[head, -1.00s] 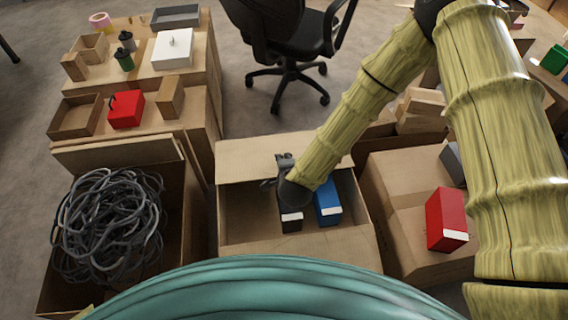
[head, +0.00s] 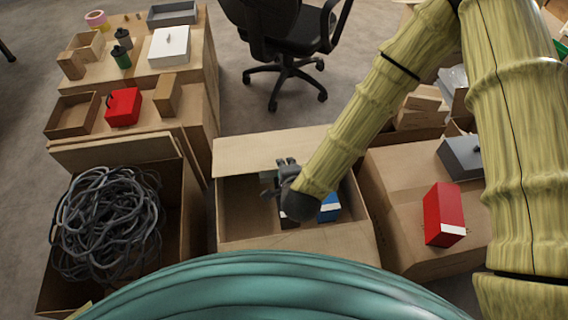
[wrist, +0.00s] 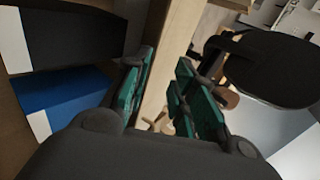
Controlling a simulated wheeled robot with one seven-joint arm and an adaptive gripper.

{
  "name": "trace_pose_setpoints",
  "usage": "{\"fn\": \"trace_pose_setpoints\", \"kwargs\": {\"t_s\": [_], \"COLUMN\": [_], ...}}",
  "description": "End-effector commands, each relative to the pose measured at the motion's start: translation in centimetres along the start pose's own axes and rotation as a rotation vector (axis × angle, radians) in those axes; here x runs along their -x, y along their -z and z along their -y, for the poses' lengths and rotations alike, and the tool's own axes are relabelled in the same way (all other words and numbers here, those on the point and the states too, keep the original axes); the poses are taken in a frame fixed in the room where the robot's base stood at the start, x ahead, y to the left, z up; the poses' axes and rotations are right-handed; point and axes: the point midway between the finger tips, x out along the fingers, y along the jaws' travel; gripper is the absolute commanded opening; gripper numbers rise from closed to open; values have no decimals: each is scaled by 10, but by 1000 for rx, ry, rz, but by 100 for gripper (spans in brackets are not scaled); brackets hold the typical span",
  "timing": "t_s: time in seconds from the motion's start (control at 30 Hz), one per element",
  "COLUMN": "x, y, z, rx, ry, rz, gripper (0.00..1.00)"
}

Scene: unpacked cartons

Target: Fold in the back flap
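The open carton (head: 235,228) stands in front of me, in the middle of the head view. Its back flap (head: 240,155) stands up along the far edge and is not folded in. My gripper (head: 284,168) is over the carton, at the flap's inner side in the head view. In the wrist view the flap's pale edge (wrist: 178,50) runs between the two green-padded fingers of my gripper (wrist: 165,95). The fingers are apart; I cannot tell whether either touches the flap. A blue box (head: 329,208) and a dark box (wrist: 70,40) are inside the carton, partly hidden.
A carton of grey cable (head: 105,225) stands at left, and a closed carton (head: 395,215) with a red box (head: 444,215) at right. An office chair (head: 285,45) is behind. Clear floor (head: 235,110) lies between the flap and the chair.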

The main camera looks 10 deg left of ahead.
Motion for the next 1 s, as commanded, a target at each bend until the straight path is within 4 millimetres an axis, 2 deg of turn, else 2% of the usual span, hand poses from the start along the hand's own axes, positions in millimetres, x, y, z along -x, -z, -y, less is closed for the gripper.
{"fn": "trace_pose_setpoints", "kwargs": {"t_s": [0.1,0.23,0.57,0.63,0.73,1.0], "x": [16,25,29,28,26,-2], "y": [-1,-1,-1,-1,-2,-15], "z": [0,0,0,0,3,27], "rx": [0,0,0,0,12,189], "ry": [0,1,0,0,-4,-75], "rz": [2,1,1,1,12,153], "gripper": [26,26,26,19,0,0]}}
